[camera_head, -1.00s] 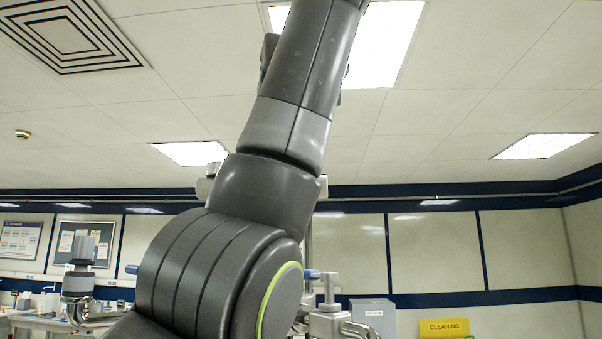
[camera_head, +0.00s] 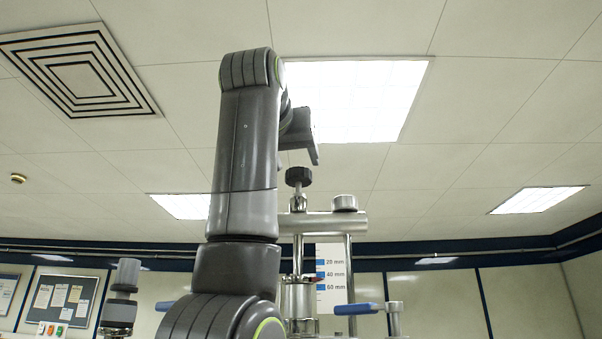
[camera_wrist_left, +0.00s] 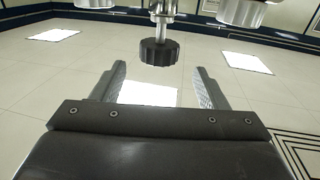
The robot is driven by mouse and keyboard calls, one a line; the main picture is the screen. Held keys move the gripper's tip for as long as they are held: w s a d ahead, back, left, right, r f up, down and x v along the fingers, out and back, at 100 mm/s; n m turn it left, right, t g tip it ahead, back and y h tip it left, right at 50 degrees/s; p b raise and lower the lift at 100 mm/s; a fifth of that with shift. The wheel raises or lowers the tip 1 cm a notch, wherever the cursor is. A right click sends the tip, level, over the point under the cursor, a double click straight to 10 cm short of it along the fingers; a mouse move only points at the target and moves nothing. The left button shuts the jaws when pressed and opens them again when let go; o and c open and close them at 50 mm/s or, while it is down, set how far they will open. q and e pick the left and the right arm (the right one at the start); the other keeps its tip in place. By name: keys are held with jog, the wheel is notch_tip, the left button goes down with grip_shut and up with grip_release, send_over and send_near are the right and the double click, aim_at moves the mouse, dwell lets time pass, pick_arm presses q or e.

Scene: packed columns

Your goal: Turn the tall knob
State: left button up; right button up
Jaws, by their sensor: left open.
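The tall knob (camera_head: 298,177) is a black ribbed knob on a thin upright stem above a metal crossbar, right of my left arm in the head view. My left gripper (camera_head: 315,154) is open and empty, just above the knob and pointing down toward it. In the left wrist view, which is upside down, the knob (camera_wrist_left: 158,52) lies just beyond the fingertips of the gripper (camera_wrist_left: 161,72), about midway between the two fingers. The fingers appear apart from it. My left arm hides part of the apparatus. My right gripper is not in view.
A metal crossbar (camera_head: 318,223) on upright posts carries a short round silver cap (camera_head: 344,203). A millimetre scale (camera_head: 331,281) stands behind the posts. A blue lever handle (camera_head: 356,309) is at lower right. A grey cylindrical fixture (camera_head: 124,291) stands at left.

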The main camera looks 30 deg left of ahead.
aim_at(301, 178)
pick_arm(q)
jog(key=p+x, duration=0.3)
jog(key=x, duration=0.5)
jog(key=shift+w, duration=0.3)
jog(key=shift+w+a, duration=0.15)
jog(key=shift+w, duration=0.05)
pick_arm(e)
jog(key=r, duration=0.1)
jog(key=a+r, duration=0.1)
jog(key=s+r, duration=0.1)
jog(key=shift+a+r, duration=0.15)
pick_arm(q)
jog(key=shift+c, duration=0.7)
jog(key=c, duration=0.8)
jog(key=shift+c, duration=0.2)
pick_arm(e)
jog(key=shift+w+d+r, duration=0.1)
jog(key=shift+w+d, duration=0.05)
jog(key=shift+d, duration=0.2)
